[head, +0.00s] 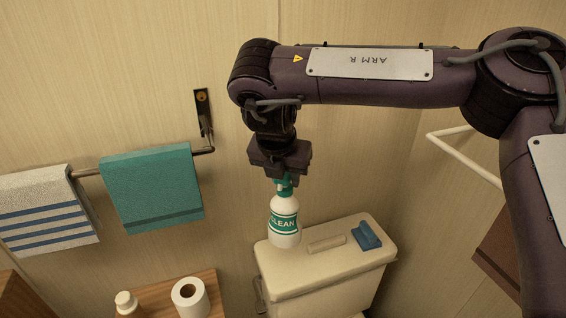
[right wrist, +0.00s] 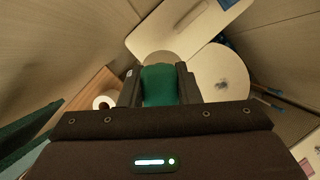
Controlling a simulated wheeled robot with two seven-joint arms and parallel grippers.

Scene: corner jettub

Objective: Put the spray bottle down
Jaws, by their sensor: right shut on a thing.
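The spray bottle (head: 285,222) is white with a green head and a green-and-white label reading "CLEAN". My right gripper (head: 284,174) is shut on its green head from above, and the bottle hangs upright. In the right wrist view the green head (right wrist: 159,86) sits between the two dark fingers. In the head view the bottle's base overlaps the left end of the cream toilet tank lid (head: 290,272). I cannot tell whether the base touches the lid. My left gripper is not in view.
A blue object (head: 366,236) and a pale bar-shaped piece (head: 326,243) are on the tank lid, right of the bottle. A wooden surface at lower left holds a toilet roll (head: 188,297) and a small white bottle (head: 127,304). Towels hang from a wall rail (head: 88,173).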

